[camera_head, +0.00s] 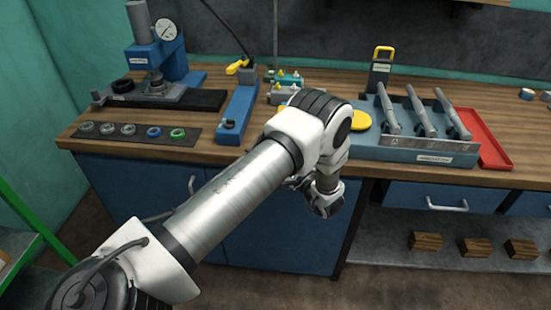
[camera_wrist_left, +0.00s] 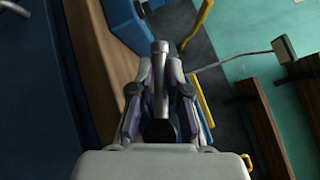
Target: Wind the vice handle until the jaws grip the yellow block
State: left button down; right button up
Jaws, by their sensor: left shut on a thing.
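My left gripper (camera_wrist_left: 161,68) is shut on a grey metal bar (camera_wrist_left: 161,48) with a rounded end, which looks like the vice handle. The bar stands between the two fingers in the wrist view. In the head view my left arm reaches from the lower left to the bench front; its wrist hides the fingers and bar. The vice body and jaws cannot be made out. A blue body (camera_wrist_left: 124,22) beyond the fingers may be part of the vice. No yellow block can be clearly identified. My right gripper is out of view.
The wooden bench (camera_head: 226,152) carries a blue press (camera_head: 165,57), a mat with several rings (camera_head: 128,130), a blue tool holder (camera_head: 415,147), a yellow disc (camera_head: 361,121) and a red tray (camera_head: 480,137). Blue cabinets (camera_head: 130,192) stand below. Wooden blocks (camera_head: 425,242) lie on the lower shelf.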

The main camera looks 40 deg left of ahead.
pick_arm(q)
jog(key=shift+w+d+r+m+t+y+b, duration=0.1)
jog(key=shift+d+r+m+t+y+b, duration=0.1)
jog(key=shift+m+t+y+b, duration=0.35)
jog(key=shift+d+r+m+t+y+b, duration=0.15)
jog(key=shift+r+m+y+b, duration=0.1)
jog(key=shift+m, duration=0.5)
jog(key=c, duration=1.2)
grip_release()
jog(key=shift+d+r, duration=0.1)
jog(key=shift+r, duration=0.05)
jog(key=v, duration=1.2)
